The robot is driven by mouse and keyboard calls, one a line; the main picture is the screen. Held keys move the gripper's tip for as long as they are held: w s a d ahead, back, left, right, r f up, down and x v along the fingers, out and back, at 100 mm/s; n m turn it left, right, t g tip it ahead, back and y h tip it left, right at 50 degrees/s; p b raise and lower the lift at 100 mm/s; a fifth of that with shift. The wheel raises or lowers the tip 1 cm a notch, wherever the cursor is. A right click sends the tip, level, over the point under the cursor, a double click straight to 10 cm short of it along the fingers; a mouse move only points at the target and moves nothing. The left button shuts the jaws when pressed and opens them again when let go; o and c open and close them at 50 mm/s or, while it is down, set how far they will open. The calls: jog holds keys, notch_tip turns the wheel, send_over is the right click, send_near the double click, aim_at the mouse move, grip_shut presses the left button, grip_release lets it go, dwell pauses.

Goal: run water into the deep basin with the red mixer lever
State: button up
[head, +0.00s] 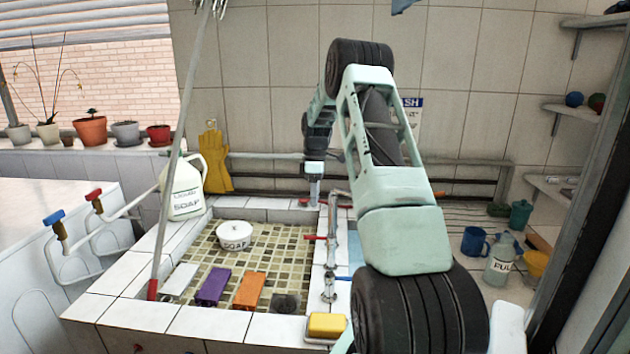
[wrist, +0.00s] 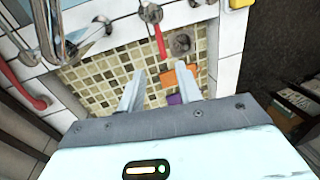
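A chrome mixer (head: 331,240) stands on the white tiled divider right of the mosaic-floored basin (head: 272,240). A red lever (head: 315,237) sticks out from it over that basin; a red lever also shows in the wrist view (wrist: 158,36), beyond my fingertips. My gripper (head: 313,196) points down near the basin's back right corner. In the wrist view its two fingers (wrist: 158,85) are apart with nothing between them, and they do not appear to touch the lever. My arm hides most of the area right of the divider, where a blue patch (head: 356,252) shows. I see no running water.
A soap bowl (head: 234,235), purple brick (head: 213,287), orange brick (head: 249,290) and drain (head: 286,303) are in the mosaic basin. A yellow sponge (head: 327,325) lies on the front rim. A slanted pole (head: 178,150) stands at left. A soap jug (head: 186,188) stands behind it.

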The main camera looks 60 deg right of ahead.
notch_tip(320, 180, up, 6)
jog(key=d, duration=0.1)
jog(key=shift+w+r+b, duration=0.25)
jog(key=shift+b, duration=0.1)
dwell(0.3)
